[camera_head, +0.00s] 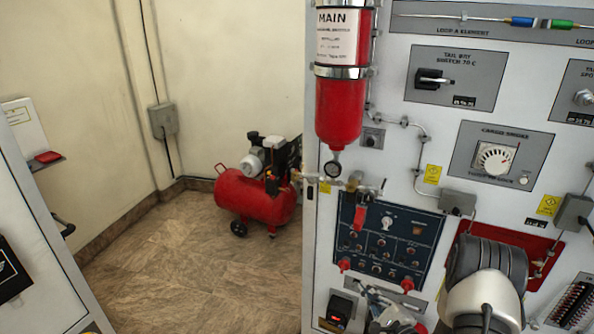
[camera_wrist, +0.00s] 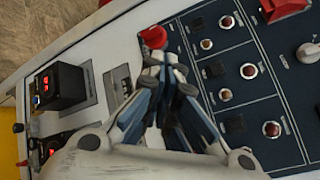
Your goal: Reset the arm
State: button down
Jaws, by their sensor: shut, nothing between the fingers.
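My gripper (camera_wrist: 163,62) is shut and empty in the wrist view, its blue-grey fingers drawn together. Its tips appear close to a red knob (camera_wrist: 153,37) on the panel; I cannot tell whether they touch. In the head view my gripper (camera_head: 372,296) is low in the picture, in front of the trainer panel (camera_head: 400,150) and partly hard to make out. My arm is bent in front of the lower right of the panel.
A dark blue switch panel (camera_head: 388,240) with red knobs is beside my gripper. A small box with a red display (camera_head: 340,308) is to its left. A red cylinder (camera_head: 340,105) hangs above. A red compressor (camera_head: 255,195) stands on the open floor (camera_head: 190,265) at left.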

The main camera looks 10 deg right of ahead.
jog(key=w+r+n+g+h, duration=0.2)
jog(key=w+r+n+g, duration=0.15)
jog(key=r+n, duration=0.4)
jog(key=s+a+r+n+g+h, duration=0.1)
jog(key=s+r+n+h, duration=0.1)
jog(key=r, duration=0.4)
jog(key=s+a+r+n+g+h, duration=0.1)
jog(key=s+r+n, duration=0.2)
jog(key=r, duration=0.3)
jog(key=s+a+r+n+g, duration=0.2)
jog(key=s+a+n, duration=0.1)
jog(key=s, duration=0.7)
jog(key=s+a+r+n+g+y, duration=0.1)
jog(key=s+a+n, duration=0.3)
jog(key=s, duration=0.6)
jog(key=s+a+r+n+g, duration=0.3)
jog(key=s+a, duration=0.3)
jog(key=s, duration=0.5)
jog(key=shift+a+r+n, duration=0.3)
jog(key=shift+r+n, duration=0.2)
jog(key=shift+n, duration=0.05)
jog(key=shift+w+d+g, duration=0.1)
jog(key=shift+g, duration=0.15)
